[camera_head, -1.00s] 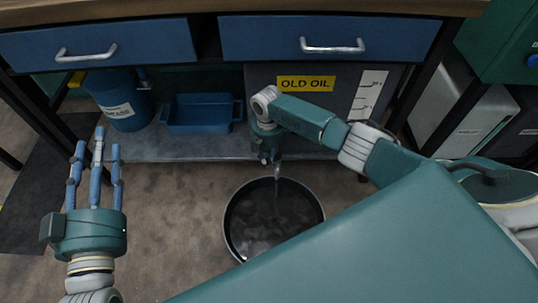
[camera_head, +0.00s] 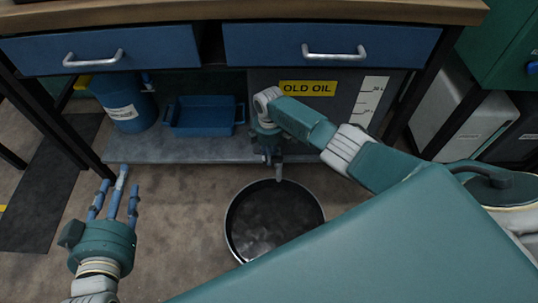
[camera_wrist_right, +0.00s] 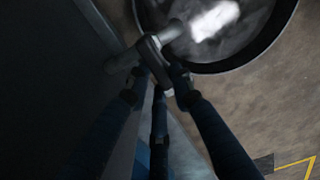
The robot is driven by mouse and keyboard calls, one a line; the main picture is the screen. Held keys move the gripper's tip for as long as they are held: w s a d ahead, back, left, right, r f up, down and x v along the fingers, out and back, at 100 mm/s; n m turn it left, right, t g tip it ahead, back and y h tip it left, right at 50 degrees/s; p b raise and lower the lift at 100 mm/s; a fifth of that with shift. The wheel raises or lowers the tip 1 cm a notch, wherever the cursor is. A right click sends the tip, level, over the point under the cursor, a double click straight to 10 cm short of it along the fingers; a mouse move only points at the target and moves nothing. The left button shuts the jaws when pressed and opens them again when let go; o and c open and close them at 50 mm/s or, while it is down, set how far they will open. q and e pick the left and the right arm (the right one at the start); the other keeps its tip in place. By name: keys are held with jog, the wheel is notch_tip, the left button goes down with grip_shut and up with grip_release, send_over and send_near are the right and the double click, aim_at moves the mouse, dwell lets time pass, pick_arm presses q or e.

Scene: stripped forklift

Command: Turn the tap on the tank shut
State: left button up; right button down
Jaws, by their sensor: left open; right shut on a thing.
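The grey tank (camera_head: 343,104) with the yellow OLD OIL label (camera_head: 308,88) stands on the low shelf under the drawers. Its tap (camera_head: 279,172) points down over a round dark pan (camera_head: 229,217) on the floor. My right gripper (camera_head: 268,155) is at the tap, partly hidden by its own wrist. In the right wrist view, its fingers (camera_wrist_right: 155,84) are shut on the dark tap handle (camera_wrist_right: 152,58), beside the metal spout (camera_wrist_right: 174,30). No stream shows below the spout in the head view. My left gripper (camera_head: 116,193) is open and empty, at the left over the floor.
A blue tray (camera_head: 204,118) and a blue drum (camera_head: 124,104) stand on the shelf (camera_head: 190,150) left of the tank. Two blue drawers with handles hang above. A green cabinet (camera_head: 500,40) is at the right. The floor between my left gripper and the pan is clear.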

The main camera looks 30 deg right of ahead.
jog(key=c, duration=1.5)
grip_release()
